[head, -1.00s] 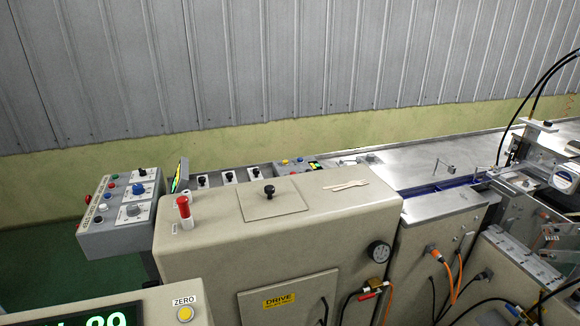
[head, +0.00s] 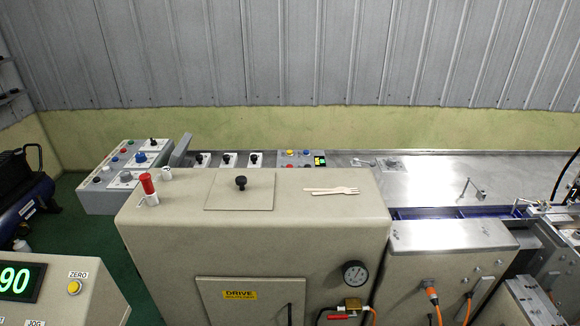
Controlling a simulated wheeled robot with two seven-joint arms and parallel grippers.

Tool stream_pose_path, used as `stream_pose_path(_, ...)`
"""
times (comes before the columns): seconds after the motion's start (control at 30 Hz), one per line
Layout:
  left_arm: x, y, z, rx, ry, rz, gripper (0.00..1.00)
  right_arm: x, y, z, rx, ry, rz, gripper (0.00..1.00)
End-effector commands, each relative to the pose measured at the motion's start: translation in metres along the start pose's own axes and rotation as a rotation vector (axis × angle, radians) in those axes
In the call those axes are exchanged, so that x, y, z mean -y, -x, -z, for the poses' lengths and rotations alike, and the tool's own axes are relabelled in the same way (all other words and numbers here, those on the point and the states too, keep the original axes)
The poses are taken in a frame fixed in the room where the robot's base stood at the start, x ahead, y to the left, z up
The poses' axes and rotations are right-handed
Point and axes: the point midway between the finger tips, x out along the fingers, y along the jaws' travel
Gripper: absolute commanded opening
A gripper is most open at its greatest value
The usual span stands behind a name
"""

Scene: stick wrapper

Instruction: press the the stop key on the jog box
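No box in view can be read clearly as the jog box, and no stop key can be made out. A grey control box (head: 98,202) at the back left carries knobs and small coloured buttons. A small grey panel (head: 301,166) behind the drive housing has blue, yellow and red buttons and a small lit screen. Neither of my grippers is in view.
The cream drive housing (head: 330,230) fills the middle, with a red-topped cylinder (head: 147,184), a knobbed lid (head: 240,193) and a wooden fork (head: 331,190) on top. A metal table (head: 430,175) runs behind. Orange cables (head: 433,300) hang at the lower right. Green floor (head: 70,240) shows at left.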

Motion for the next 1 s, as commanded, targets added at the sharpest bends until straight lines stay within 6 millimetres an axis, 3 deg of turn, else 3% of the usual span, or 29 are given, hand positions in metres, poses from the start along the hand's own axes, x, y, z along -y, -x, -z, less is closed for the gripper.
stream_pose_path(0.17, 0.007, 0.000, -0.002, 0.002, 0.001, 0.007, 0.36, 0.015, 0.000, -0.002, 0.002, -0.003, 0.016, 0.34)
stream_pose_path(0.33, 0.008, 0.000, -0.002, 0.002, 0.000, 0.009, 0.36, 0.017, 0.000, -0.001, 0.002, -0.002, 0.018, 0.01)
stream_pose_path(0.67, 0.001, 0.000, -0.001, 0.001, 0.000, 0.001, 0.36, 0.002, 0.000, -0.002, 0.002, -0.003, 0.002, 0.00)
stream_pose_path(1.0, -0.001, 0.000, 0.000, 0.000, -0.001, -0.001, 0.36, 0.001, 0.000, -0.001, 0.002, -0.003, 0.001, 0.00)
